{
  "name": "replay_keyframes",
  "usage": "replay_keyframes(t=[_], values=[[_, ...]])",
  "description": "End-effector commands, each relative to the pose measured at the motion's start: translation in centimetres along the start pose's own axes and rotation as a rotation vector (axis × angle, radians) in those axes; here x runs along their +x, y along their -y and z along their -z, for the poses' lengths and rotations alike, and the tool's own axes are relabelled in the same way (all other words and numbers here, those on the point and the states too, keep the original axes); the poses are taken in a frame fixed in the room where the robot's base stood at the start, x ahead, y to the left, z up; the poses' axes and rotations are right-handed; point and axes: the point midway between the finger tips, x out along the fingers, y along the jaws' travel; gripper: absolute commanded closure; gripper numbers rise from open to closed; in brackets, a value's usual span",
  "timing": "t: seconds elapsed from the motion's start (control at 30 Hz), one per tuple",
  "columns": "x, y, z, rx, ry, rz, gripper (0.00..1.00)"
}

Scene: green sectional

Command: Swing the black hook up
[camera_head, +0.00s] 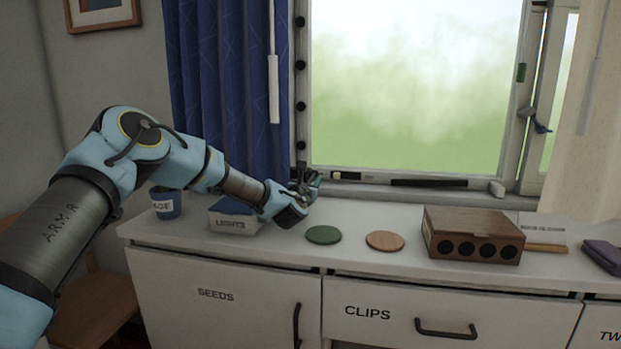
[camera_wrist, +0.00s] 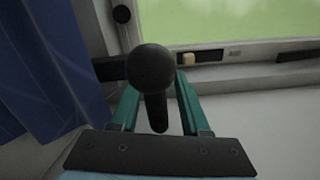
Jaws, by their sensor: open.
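The black hook (camera_wrist: 150,68) shows large in the wrist view, with a round dark end, a short stem hanging down and a dark bar running left towards the window frame. My gripper (camera_wrist: 158,88) is open, with one teal finger on each side of the hook's stem. I cannot tell whether either finger touches it. In the head view my gripper (camera_head: 307,181) is at the lower left corner of the window, just above the white counter. There the hook is small and mostly hidden by the gripper.
A blue curtain (camera_head: 228,90) hangs close left of the gripper. On the counter (camera_head: 370,215) are a blue cup (camera_head: 165,204), a box marked LIGHTS (camera_head: 234,222), a green disc (camera_head: 323,235), a tan disc (camera_head: 385,241) and a brown box (camera_head: 475,221). The window sill runs behind.

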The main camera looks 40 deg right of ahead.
Motion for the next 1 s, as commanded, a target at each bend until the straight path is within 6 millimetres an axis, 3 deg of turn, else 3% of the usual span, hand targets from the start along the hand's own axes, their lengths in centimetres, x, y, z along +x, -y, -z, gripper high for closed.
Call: replay_keyframes(t=[0.37,0.77,1.0], values=[[0.45,0.03,0.04,0.001,-0.001,0.001,0.54],[0.43,0.04,0.03,0.001,0.000,0.001,0.99],[0.42,0.08,0.02,0.001,0.000,0.001,1.00]])
